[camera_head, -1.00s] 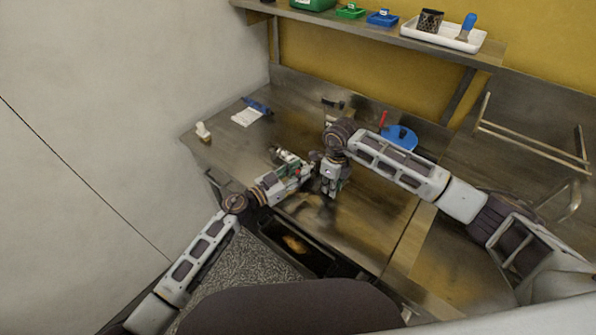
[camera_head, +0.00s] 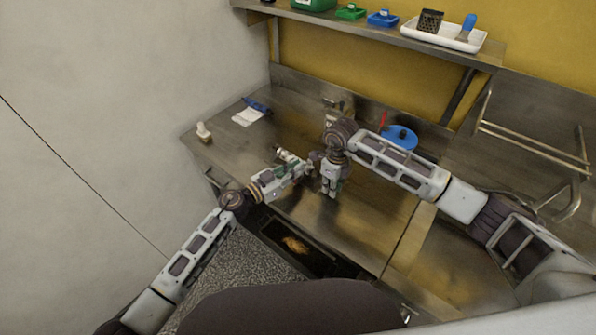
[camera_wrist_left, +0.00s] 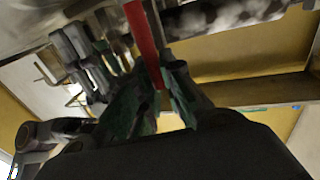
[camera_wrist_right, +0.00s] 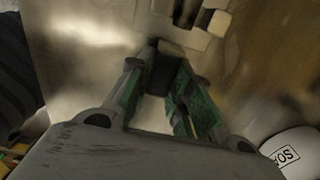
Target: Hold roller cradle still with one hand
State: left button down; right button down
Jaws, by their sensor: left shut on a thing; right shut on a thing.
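In the head view my left gripper (camera_head: 300,169) is beside a small grey and white metal assembly (camera_head: 284,154) on the steel bench; I cannot tell whether this is the roller cradle. In the left wrist view its green-padded fingers (camera_wrist_left: 158,98) are shut on a red bar (camera_wrist_left: 146,42), with blurred metal parts beyond. My right gripper (camera_head: 330,191) points down over the bench, just right of the left one. In the right wrist view its fingers (camera_wrist_right: 165,88) are shut on a dark block (camera_wrist_right: 169,56). What the block joins is unclear.
A blue round lid (camera_head: 400,137) and a white brush-like item (camera_head: 203,131) lie on the bench (camera_head: 365,215). A white cloth (camera_head: 247,116) is at the back left. A dark open bin (camera_head: 315,260) is below the front edge. A shelf (camera_head: 380,30) runs above the back.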

pick_arm(q)
jog(key=w+a, duration=0.5)
jog(key=shift+a+f, duration=0.1)
jog(key=c, duration=1.5)
grip_release()
jog(key=shift+s, duration=0.15)
jog(key=v, duration=1.1)
jog(key=shift+s+a, duration=0.25)
jog(key=shift+a, duration=0.05)
